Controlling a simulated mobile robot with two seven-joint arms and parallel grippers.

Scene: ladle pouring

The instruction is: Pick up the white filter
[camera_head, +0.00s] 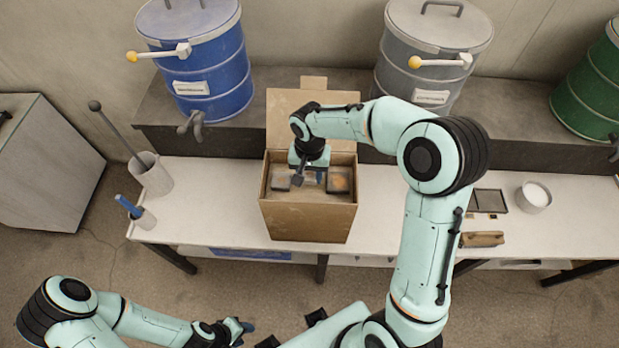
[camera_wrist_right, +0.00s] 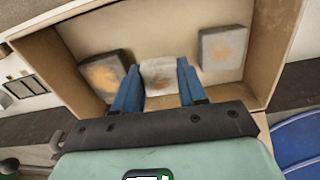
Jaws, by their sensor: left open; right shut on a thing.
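The white filter (camera_wrist_right: 160,74) is a pale block with faint stains, inside the open cardboard box (camera_head: 308,222). In the right wrist view it sits between the two blue fingers of my right gripper (camera_wrist_right: 158,86), which is shut on it. In the head view my right gripper (camera_head: 309,178) reaches down into the box, and its wrist hides most of the filter. I cannot tell whether the filter is clear of the box floor. My left gripper (camera_head: 244,327) is open and empty, low at the left, away from the table.
Two grey, orange-stained blocks (camera_wrist_right: 102,75) (camera_wrist_right: 223,48) lie in the box on either side of the filter. The box walls surround my right gripper closely. Blue (camera_head: 205,70), grey (camera_head: 425,65) and green (camera_head: 592,90) drums stand behind. A white bowl (camera_head: 534,198) is at right.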

